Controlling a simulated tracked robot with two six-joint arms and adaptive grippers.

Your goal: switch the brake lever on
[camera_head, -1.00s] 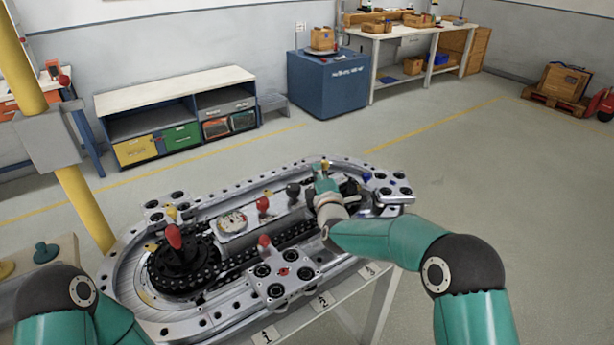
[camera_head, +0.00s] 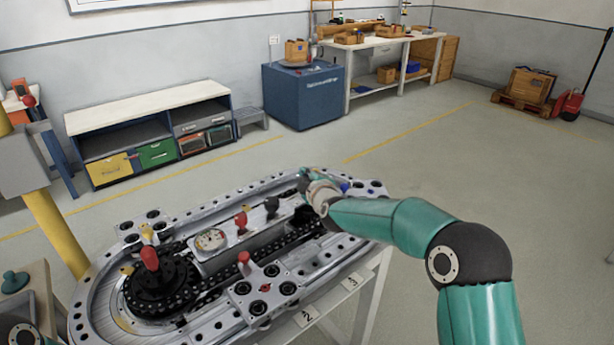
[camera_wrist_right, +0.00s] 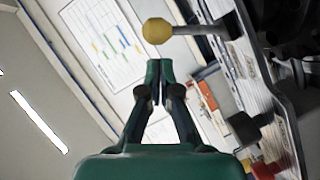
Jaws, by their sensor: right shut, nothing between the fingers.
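The ring track (camera_head: 85,315) stands on a table in front of me. A lever with a yellow ball knob (camera_wrist_right: 157,31) shows in the right wrist view, just beyond my right fingertips and apart from them in the picture. I cannot tell for sure whether it is the brake lever; the head view does not show it clearly. My right gripper (camera_head: 306,182) is over the track's far right part, its fingers partly hidden by its wrist. In the right wrist view the gripper (camera_wrist_right: 160,68) is shut and empty. My left gripper is out of view.
On the track are a black knob (camera_head: 271,206), a red knob (camera_head: 241,219), another red knob (camera_head: 244,257), a dial (camera_head: 211,239) and a large red handle (camera_head: 150,258) on a dark turntable. A yellow post (camera_head: 55,232) stands at left.

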